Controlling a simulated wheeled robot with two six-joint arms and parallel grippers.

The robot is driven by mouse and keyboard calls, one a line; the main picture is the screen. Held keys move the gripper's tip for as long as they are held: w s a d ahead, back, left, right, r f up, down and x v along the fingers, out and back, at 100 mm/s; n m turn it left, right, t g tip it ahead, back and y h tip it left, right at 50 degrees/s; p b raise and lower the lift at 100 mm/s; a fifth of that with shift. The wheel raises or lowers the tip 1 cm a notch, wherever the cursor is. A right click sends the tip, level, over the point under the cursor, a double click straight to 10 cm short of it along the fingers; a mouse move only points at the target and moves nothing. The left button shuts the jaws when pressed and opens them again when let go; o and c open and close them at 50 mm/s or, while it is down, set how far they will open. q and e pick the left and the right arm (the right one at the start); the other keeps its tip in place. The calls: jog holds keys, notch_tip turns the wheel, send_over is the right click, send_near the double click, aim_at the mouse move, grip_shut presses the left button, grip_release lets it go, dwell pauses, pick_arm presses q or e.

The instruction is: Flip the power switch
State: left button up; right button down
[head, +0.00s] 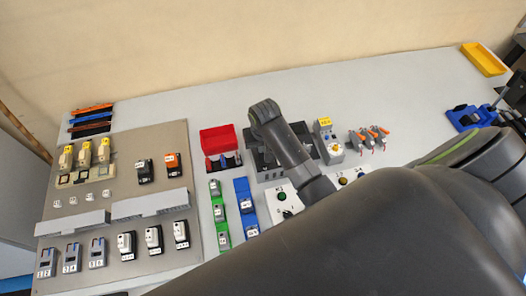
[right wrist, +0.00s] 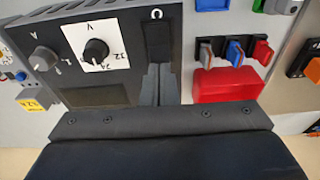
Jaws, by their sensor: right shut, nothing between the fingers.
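In the head view the unit (head: 271,176) is partly covered by my right arm, which hides the switch and the fingertips. My left gripper is not in view.
A red bin (head: 218,138) stands left of the unit; it also shows in the right wrist view (right wrist: 228,88). A grey component board (head: 105,215) lies at left. Grey-orange connectors (head: 370,138) lie right of the unit. A yellow tray (head: 483,59) is at the far right.

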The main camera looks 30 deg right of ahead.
jog(key=shift+f+b, duration=0.45)
jog(key=shift+f, duration=0.65)
dwell(0.5)
notch_tip(320, 180, up, 2)
jog(key=shift+r+p, duration=0.25)
jog(key=shift+p, duration=0.8)
jog(key=shift+r, duration=2.3)
